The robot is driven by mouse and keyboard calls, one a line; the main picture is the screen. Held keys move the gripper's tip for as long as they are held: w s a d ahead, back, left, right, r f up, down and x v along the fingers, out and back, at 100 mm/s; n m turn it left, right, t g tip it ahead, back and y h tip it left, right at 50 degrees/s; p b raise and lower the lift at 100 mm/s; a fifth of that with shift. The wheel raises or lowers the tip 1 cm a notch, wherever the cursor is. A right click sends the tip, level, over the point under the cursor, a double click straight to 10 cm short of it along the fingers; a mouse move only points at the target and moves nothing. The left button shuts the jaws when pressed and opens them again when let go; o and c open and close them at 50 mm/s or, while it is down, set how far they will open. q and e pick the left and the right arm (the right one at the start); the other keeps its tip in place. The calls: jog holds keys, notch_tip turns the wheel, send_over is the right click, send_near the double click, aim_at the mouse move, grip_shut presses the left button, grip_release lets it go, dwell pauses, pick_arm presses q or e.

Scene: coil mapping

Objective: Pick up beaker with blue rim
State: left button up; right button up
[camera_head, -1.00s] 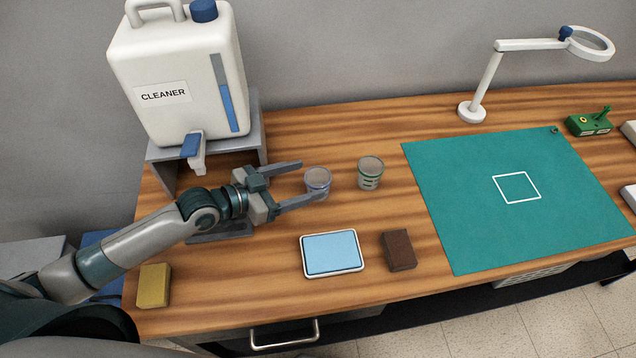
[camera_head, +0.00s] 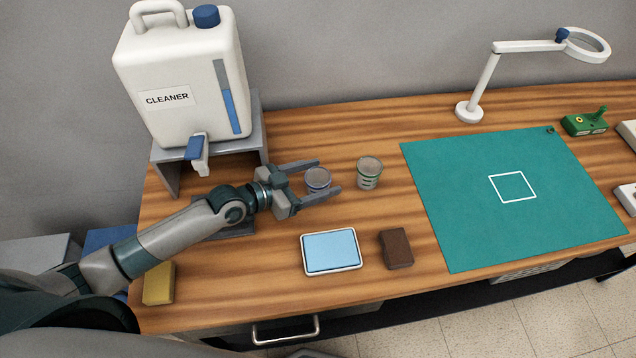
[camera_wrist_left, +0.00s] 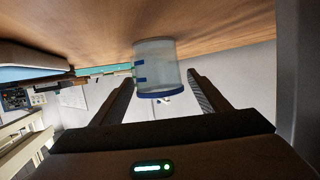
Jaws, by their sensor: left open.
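The beaker with the blue rim (camera_head: 318,181) stands upright on the wooden table. My left gripper (camera_head: 328,176) is open, with one finger on the far side of the beaker and one on the near side. In the left wrist view the beaker (camera_wrist_left: 156,70) appears upside down, its blue rim and blue marks showing, between and partly beyond the open fingers (camera_wrist_left: 160,82). I cannot tell whether either finger touches it. My right gripper is not in view.
A green-rimmed beaker (camera_head: 369,174) stands close to the right. A white CLEANER jug (camera_head: 185,75) sits on a grey stand (camera_head: 255,115) behind my arm. A blue-topped tray (camera_head: 331,251), a brown block (camera_head: 397,248) and a yellow block (camera_head: 159,284) lie nearer. A green mat (camera_head: 470,220) lies right.

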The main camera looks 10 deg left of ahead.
aim_at(318, 169)
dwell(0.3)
pick_arm(q)
jog(key=c, duration=1.1)
jog(key=shift+o, duration=0.2)
jog(key=shift+r, duration=0.15)
jog(key=shift+r, duration=0.5)
notch_tip(318, 169, up, 2)
jog(key=shift+r+b, duration=0.2)
jog(key=shift+b, duration=0.4)
jog(key=s+d+r+b, duration=0.1)
jog(key=s+d+r, duration=0.1)
jog(key=d, duration=0.3)
jog(key=s+d+r+b, duration=0.1)
jog(key=s+d+r, duration=0.1)
jog(key=d+r, duration=0.3)
jog(key=shift+s+d+r, duration=0.2)
jog(key=shift+s+d, duration=0.05)
jog(key=shift+d, duration=0.15)
